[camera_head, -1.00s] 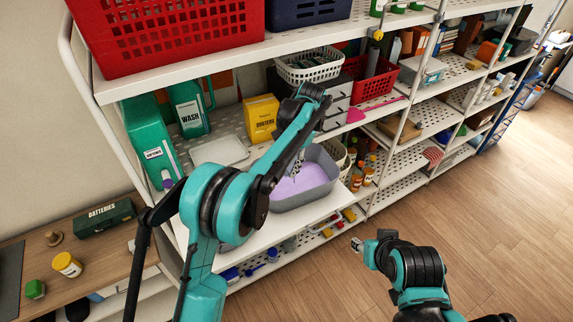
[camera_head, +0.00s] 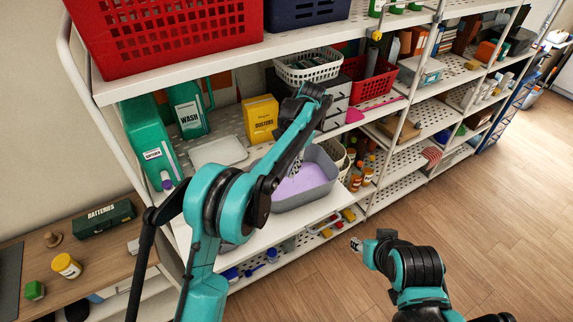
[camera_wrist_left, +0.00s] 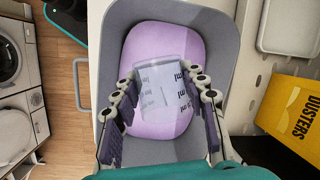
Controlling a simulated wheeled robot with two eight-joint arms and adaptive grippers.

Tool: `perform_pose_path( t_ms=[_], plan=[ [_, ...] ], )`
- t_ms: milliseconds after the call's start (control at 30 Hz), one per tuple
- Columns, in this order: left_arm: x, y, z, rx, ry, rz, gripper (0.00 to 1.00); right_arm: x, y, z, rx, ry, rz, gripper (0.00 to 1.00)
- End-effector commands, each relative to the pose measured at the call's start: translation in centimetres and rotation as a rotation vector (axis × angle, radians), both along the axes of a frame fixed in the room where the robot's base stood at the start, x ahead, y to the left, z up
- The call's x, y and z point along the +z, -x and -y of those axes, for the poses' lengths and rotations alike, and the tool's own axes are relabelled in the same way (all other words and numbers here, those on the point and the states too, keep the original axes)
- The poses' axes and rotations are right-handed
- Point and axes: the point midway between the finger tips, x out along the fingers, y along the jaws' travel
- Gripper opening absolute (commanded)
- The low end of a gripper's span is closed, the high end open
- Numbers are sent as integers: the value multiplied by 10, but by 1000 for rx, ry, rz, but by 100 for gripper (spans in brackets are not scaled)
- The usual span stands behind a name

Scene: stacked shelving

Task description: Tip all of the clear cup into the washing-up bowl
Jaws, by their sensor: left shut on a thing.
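The grey washing-up bowl (camera_head: 318,192) stands on the middle shelf with a smooth lilac filling. It also fills most of the left wrist view (camera_wrist_left: 226,30). My left gripper (camera_wrist_left: 160,105) is shut on the clear cup (camera_wrist_left: 161,88), a see-through cup with dark "ml" markings, held between its two finger pads over the bowl. I cannot tell how far the cup is tilted or whether anything is left in it. In the head view my arm mostly hides the cup. My right gripper (camera_head: 357,245) is away from the shelf, over the floor; its fingers are too small to read.
A yellow dusters box (camera_head: 261,119), a pale tray (camera_head: 218,152), a green wash jug (camera_head: 188,108) and a green bottle (camera_head: 150,140) stand behind and left of the bowl. A white basket (camera_head: 308,66) and drawers stand behind. The shelf above limits height. The floor at right is clear.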

Motion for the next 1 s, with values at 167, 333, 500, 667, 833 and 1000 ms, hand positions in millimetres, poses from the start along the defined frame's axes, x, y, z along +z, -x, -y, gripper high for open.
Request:
perform_pose_path(
  t_ms=[167, 333, 500, 667, 833, 1000],
  plan=[
    [0, 0, 0, 0, 0, 0, 10, 0, 0, 0, 0, 0, 0, 40],
    [2, -2, 2, -1, -35, -38, 10, 5, 0, 0, 0, 0, 0, 40],
    [5, -2, 2, 1, -72, -78, 10, 8, 0, 0, 0, 0, 0, 40],
    [4, -2, 2, 0, -71, -76, 10, 7, 0, 0, 0, 0, 0, 40],
    [3, -2, 2, 0, -64, -70, 10, 6, 0, 0, 0, 0, 0, 40],
    [2, -2, 2, 1, -50, -54, 10, 4, 0, 0, 0, 0, 0, 40]
  ],
)
